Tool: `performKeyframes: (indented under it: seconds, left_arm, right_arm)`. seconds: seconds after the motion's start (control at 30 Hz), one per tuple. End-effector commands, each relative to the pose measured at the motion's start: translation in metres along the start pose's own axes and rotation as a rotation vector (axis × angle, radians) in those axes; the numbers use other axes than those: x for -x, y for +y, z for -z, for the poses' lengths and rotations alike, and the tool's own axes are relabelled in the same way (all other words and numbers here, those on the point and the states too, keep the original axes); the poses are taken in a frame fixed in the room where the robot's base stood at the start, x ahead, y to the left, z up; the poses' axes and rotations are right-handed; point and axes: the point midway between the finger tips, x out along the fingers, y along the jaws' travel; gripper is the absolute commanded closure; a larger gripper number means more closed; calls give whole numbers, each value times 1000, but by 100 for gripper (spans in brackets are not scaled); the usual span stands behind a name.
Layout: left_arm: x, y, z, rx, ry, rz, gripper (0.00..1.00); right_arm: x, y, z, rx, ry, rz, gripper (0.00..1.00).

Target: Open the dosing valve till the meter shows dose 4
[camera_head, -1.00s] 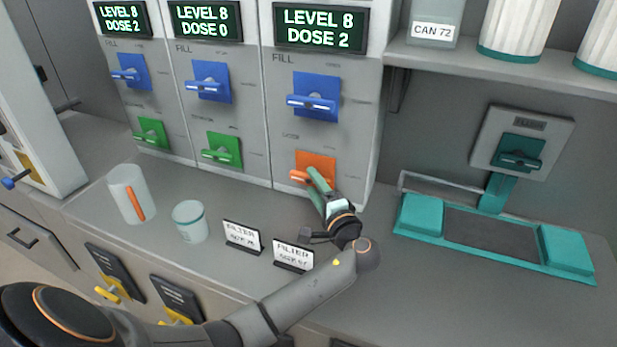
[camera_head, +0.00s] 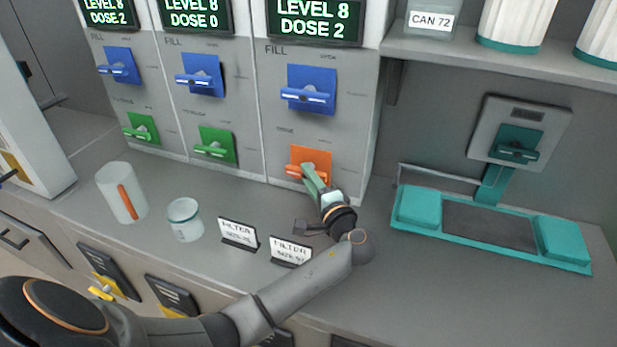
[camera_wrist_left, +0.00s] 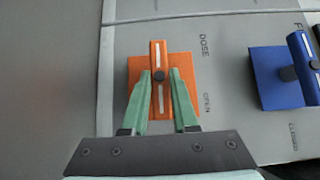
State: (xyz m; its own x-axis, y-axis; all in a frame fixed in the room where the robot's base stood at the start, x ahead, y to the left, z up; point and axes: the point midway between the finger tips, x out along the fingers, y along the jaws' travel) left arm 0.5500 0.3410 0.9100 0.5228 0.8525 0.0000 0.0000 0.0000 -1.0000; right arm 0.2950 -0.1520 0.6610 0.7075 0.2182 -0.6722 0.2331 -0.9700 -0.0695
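The orange dosing valve (camera_head: 312,160) is low on the third dispenser column. In the left wrist view its bar handle (camera_wrist_left: 158,95) runs up and down the picture over an orange plate (camera_wrist_left: 187,88) beside the words DOSE and OPEN. My left gripper (camera_head: 307,172) is at this handle; in the wrist view its green fingertips (camera_wrist_left: 161,72) lie on either side of the bar, very close to it. Whether both fingers press on it is unclear. The meter (camera_head: 314,19) above this column reads LEVEL 8, DOSE 2. My right gripper is not in view.
A blue valve (camera_head: 308,90) sits above the orange one. Two columns to the left have blue and green valves. A teal-framed station (camera_head: 418,207) is at the right.

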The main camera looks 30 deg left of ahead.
Motion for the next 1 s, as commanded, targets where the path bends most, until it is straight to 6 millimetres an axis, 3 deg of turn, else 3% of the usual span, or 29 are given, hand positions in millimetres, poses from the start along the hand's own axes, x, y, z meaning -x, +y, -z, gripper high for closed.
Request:
performKeyframes:
  seconds: [0.03,0.2,0.67,1.0]
  left_arm:
    - [0,0,0,0,0,-1,81]
    - [0,0,0,0,0,0,100]
    - [0,-1,0,9,-1,-10,100]
    - [0,-6,-1,127,-3,-128,100]
  right_arm:
    - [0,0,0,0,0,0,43]
    - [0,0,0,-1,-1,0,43]
    - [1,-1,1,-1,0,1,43]
    - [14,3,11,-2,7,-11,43]
